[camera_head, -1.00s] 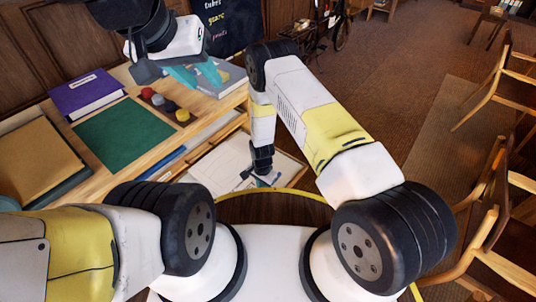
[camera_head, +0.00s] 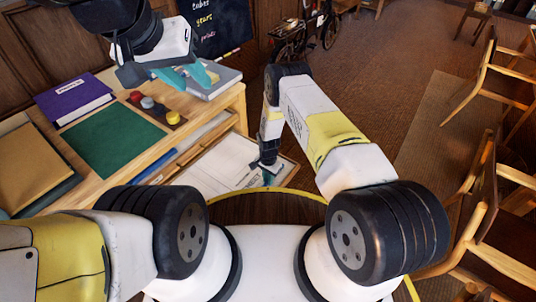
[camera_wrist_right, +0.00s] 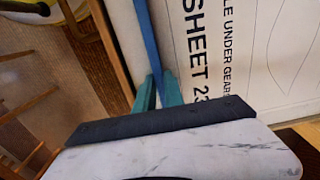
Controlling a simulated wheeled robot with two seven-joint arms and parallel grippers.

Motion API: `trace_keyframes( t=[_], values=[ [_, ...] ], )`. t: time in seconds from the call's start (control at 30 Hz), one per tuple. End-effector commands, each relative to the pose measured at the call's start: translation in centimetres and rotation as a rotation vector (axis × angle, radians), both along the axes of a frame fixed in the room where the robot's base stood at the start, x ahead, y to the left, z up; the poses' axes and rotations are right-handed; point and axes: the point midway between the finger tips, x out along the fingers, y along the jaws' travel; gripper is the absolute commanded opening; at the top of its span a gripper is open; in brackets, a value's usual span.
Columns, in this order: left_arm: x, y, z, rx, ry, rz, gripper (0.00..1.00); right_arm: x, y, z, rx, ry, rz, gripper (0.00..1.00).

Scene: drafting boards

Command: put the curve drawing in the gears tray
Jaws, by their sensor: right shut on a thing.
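The curve drawing is most likely the large white sheet (camera_head: 222,163) lying low in an open tray of the desk. In the right wrist view it (camera_wrist_right: 225,40) shows the print "SHEET 23" and "UNDER GEARS", with a blue strip (camera_wrist_right: 149,35) along its edge. My right gripper (camera_head: 268,178) is at the sheet's near right edge; in the wrist view its teal fingers (camera_wrist_right: 158,92) are shut on that strip. Which tray is the gears tray I cannot tell. My left gripper (camera_head: 184,77) is open and empty above the desk top, near a grey book.
The desk top holds a purple book (camera_head: 72,98), a green mat (camera_head: 112,139), small red, grey and yellow pots (camera_head: 148,104) and a grey book (camera_head: 217,80). Other shallow trays sit under the top. A dark board (camera_head: 212,25) stands behind. Chairs (camera_head: 490,215) stand at right; brown floor between is clear.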

Motion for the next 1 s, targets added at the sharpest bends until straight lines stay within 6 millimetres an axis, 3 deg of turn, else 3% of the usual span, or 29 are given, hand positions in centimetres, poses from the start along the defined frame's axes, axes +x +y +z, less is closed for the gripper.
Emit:
trace_keyframes(
  t=[0.1,0.13,0.23,0.67,1.0],
  values=[
    [0.0,0.0,0.0,0.000,0.000,0.000,0.36,0.0,0.0,0.0,0.000,0.000,0.000,0.00],
    [0.0,0.0,0.0,0.000,0.000,0.000,0.36,0.0,0.0,-0.1,0.000,0.000,0.001,0.15],
    [0.0,0.0,0.0,0.000,0.000,0.000,0.36,0.0,0.0,-0.1,0.000,0.000,0.001,0.35],
    [0.0,0.0,0.0,0.000,0.000,0.000,0.36,0.0,0.0,0.8,-0.001,-0.001,0.001,0.35],
    [0.0,0.0,0.0,0.000,0.000,0.000,0.36,0.1,0.0,7.6,0.000,-0.003,0.000,0.35]
  ],
)
